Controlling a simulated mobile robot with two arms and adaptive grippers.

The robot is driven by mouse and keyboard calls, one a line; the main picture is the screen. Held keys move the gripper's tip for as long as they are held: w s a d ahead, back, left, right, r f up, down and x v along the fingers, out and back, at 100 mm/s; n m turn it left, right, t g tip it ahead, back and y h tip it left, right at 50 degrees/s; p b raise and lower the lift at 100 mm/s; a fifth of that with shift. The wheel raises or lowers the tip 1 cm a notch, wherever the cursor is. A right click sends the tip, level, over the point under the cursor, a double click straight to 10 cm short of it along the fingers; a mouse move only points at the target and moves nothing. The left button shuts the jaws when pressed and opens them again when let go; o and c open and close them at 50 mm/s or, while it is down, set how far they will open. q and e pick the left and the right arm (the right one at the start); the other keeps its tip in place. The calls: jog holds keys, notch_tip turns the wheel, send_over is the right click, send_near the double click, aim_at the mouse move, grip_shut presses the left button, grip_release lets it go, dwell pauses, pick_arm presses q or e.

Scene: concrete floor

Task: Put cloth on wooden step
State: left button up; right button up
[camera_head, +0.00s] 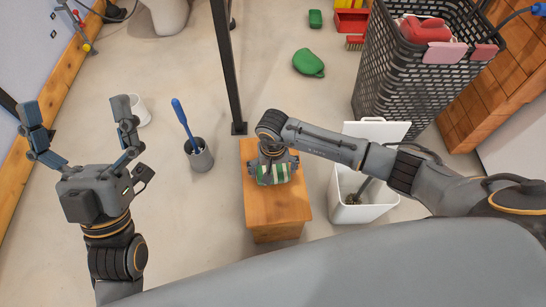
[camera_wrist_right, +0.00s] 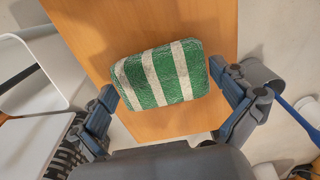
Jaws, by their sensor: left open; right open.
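The cloth is a small green and white striped pad (camera_wrist_right: 160,75) on the top of the wooden step (camera_wrist_right: 95,35). In the head view the cloth (camera_head: 272,176) shows partly under my right gripper (camera_head: 273,166), and the orange-brown step (camera_head: 276,211) stands on the floor. In the right wrist view the open fingers are on either side of the cloth, with a gap visible at the right. My left gripper (camera_head: 76,112) is open and empty, raised at the left, away from the step.
A white bin (camera_head: 362,212) with its lid up stands right of the step. A grey holder (camera_head: 200,158) with a blue-handled brush stands to its left. A black post (camera_head: 226,70) rises behind. A dark basket (camera_head: 390,85) stands at the back right. A green item (camera_head: 308,63) lies on the floor.

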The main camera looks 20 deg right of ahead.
aim_at(273, 171)
notch_tip(273, 171, up, 5)
jog(key=shift+r+p, duration=0.15)
jog(key=shift+p, duration=0.75)
pick_arm(q)
jog(key=w+f+g+y+p, duration=0.1)
jog(key=w+f+g+y, duration=0.1)
jog(key=f+g, duration=0.3)
jog(key=w+f+g+y+p, duration=0.1)
jog(key=w+f+g, duration=0.3)
jog(key=f, duration=0.5)
jog(key=shift+w+g+y, duration=0.4)
jog(key=shift+g, duration=0.1)
pick_arm(e)
notch_tip(273, 171, up, 7)
jog(key=shift+f, duration=0.2)
